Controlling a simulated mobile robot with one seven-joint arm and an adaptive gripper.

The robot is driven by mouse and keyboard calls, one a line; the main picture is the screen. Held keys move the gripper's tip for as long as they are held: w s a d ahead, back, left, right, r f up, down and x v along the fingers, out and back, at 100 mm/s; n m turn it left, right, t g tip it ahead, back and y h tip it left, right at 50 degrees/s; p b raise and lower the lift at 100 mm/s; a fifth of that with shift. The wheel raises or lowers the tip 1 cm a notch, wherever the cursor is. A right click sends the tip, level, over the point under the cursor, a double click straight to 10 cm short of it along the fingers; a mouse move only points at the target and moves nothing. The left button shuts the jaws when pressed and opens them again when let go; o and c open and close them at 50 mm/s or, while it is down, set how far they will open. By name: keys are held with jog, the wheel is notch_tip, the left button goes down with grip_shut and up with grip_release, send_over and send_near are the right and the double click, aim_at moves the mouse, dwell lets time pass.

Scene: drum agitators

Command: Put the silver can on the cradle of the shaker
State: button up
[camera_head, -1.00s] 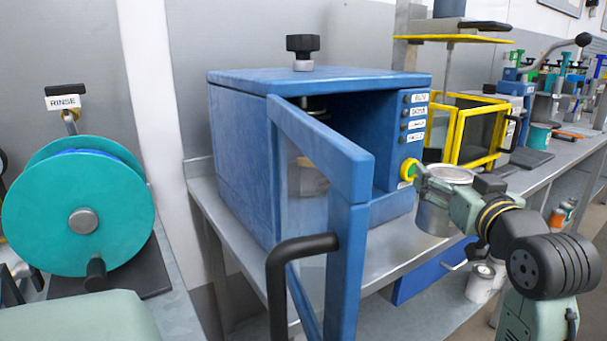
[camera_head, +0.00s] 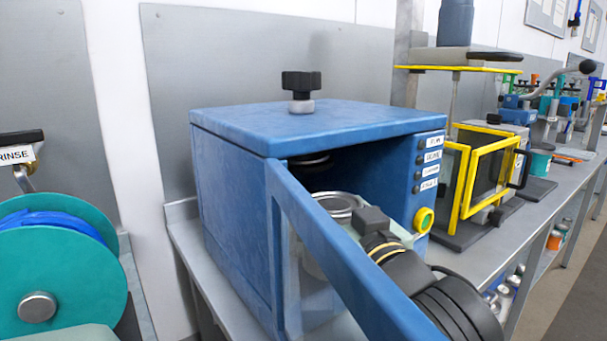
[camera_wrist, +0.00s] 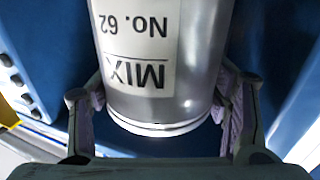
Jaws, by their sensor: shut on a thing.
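The silver can (camera_wrist: 195,60) with a label reading "MIX No. 62" is held between the two fingers of my gripper (camera_wrist: 165,110) in the wrist view. In the head view the can's top (camera_head: 338,203) shows inside the open front of the blue shaker (camera_head: 230,200), behind the door frame. My gripper (camera_head: 375,225) reaches in from the right of the opening. A dark round clamp plate (camera_head: 310,160) hangs under the shaker's roof, above and a little left of the can. The cradle is hidden, so I cannot tell whether the can touches it.
The shaker's open door (camera_head: 340,265) stands in front of my arm and the can. A button panel with a yellow-ringed green knob (camera_head: 424,220) is close right of my gripper. A yellow-framed machine (camera_head: 490,165) stands farther right, a teal reel (camera_head: 65,265) at left.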

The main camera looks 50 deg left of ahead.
jog(key=p+x, duration=0.1)
jog(key=x, duration=0.3)
jog(key=p+x, duration=0.2)
jog(key=x, duration=0.3)
jog(key=p+x, duration=0.2)
jog(key=x, duration=0.2)
jog(key=shift+a+f, duration=0.2)
jog(key=shift+f, duration=0.05)
jog(key=shift+f, duration=0.1)
jog(key=shift+f, duration=0.1)
jog(key=o, duration=1.9)
jog(key=shift+o, duration=0.2)
